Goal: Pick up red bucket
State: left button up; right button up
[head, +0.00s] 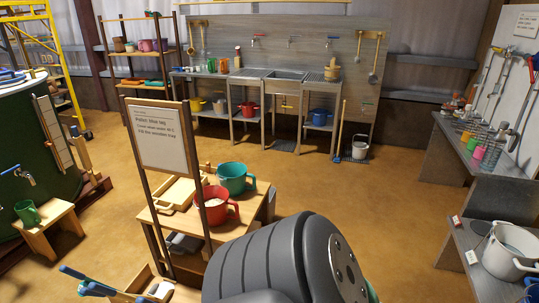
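A red bucket-like vessel (249,109) sits low under the back counter, left of the sink, small and far away. A larger red vessel (212,206) with a side handle stands on the near wooden table, its rim open to the top. A teal vessel (236,178) stands just behind it. I cannot tell from the picture which red one is called the bucket. A large grey link of my arm covers the bottom middle. Neither of my grippers shows.
The wooden table (256,210) has a sign (162,140) on posts at its front left. A big green tank (30,140) stands at left. A workbench (450,150) runs along the right. The brown floor (350,190) between them is clear.

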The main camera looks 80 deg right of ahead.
aim_at(217, 201)
jog(key=z, duration=1.95)
jog(key=j+z, duration=0.25)
jog(key=i+j+z, duration=0.1)
jog(key=j, duration=0.5)
jog(key=i+j+z, duration=0.1)
jog(key=i+j, duration=0.15)
jog(key=j, duration=0.4)
jog(key=i+j+z, duration=0.1)
jog(key=j, duration=0.55)
jog(key=i+j+z, duration=0.1)
jog(key=j, duration=0.55)
jog(key=i+j+z, duration=0.1)
jog(key=j, duration=0.6)
jog(key=i+j+z, duration=0.1)
jog(key=j, duration=0.55)
jog(key=i+l, duration=0.15)
jog(key=i, duration=0.4)
